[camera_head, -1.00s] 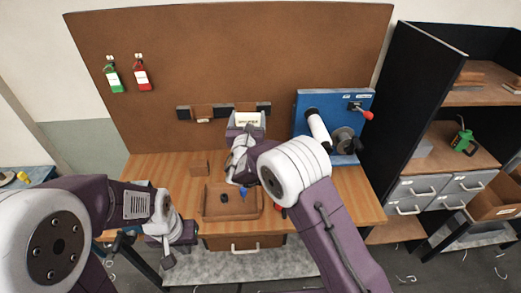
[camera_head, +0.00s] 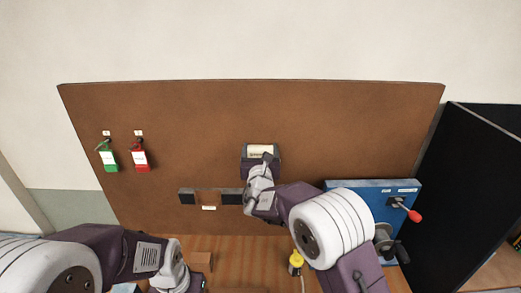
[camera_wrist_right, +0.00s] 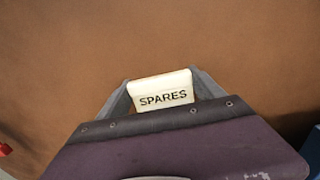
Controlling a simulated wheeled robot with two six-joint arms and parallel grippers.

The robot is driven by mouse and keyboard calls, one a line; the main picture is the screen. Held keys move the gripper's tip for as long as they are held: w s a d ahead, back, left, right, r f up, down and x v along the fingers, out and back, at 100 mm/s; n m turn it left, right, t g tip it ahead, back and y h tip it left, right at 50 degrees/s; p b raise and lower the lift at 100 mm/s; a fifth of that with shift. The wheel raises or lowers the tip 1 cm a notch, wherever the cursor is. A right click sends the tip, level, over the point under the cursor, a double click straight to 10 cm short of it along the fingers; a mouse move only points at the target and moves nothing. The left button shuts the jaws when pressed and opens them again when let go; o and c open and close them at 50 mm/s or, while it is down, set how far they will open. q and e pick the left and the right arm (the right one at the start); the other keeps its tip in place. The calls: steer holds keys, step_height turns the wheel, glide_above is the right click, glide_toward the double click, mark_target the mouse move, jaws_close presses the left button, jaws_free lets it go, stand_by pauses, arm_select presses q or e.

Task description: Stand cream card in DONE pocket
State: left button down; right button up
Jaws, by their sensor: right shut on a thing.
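The cream card (camera_wrist_right: 161,93) is held between the two grey fingers of my right gripper (camera_wrist_right: 163,98) in the right wrist view, with the dark word SPARES facing the camera. In the head view the cream card (camera_head: 260,150) stands above my right gripper (camera_head: 260,158), in front of the brown board and above the dark rail. A brown pocket (camera_head: 208,197) sits on the dark rail (camera_head: 230,197), with a small white label under it whose text is too small to read. My left arm is at the lower left; its fingers cannot be made out.
The brown board (camera_head: 330,130) fills the back. Green (camera_head: 108,158) and red (camera_head: 141,158) tags hang at its left. A blue panel (camera_head: 350,185) with a red-knobbed lever stands at the right. A small wooden block (camera_head: 201,262) and a yellow item (camera_head: 296,262) are on the table below.

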steer(key=shift+w+d+f, duration=0.1)
steer(key=shift+w+f, duration=0.1)
steer(key=shift+f, duration=0.25)
steer(key=shift+w+f, duration=0.2)
steer(key=shift+f, duration=0.25)
steer(key=shift+f+b, duration=0.35)
steer(key=shift+s+f, duration=0.4)
steer(key=shift+f, duration=0.1)
steer(key=shift+f+b, duration=0.35)
steer(key=shift+f, duration=0.05)
arm_select(q)
step_height(320, 180, down, 2)
steer(key=shift+w+d+f+b, duration=0.1)
steer(key=shift+w+b, duration=0.05)
steer(key=shift+b, duration=0.15)
arm_select(e)
steer(key=shift+w+f, duration=0.2)
steer(key=shift+f, duration=0.85)
steer(key=shift+s+b, duration=0.3)
steer(key=shift+b, duration=0.25)
arm_select(q)
steer(key=shift+f, duration=0.6)
arm_select(e)
steer(key=shift+w, duration=0.1)
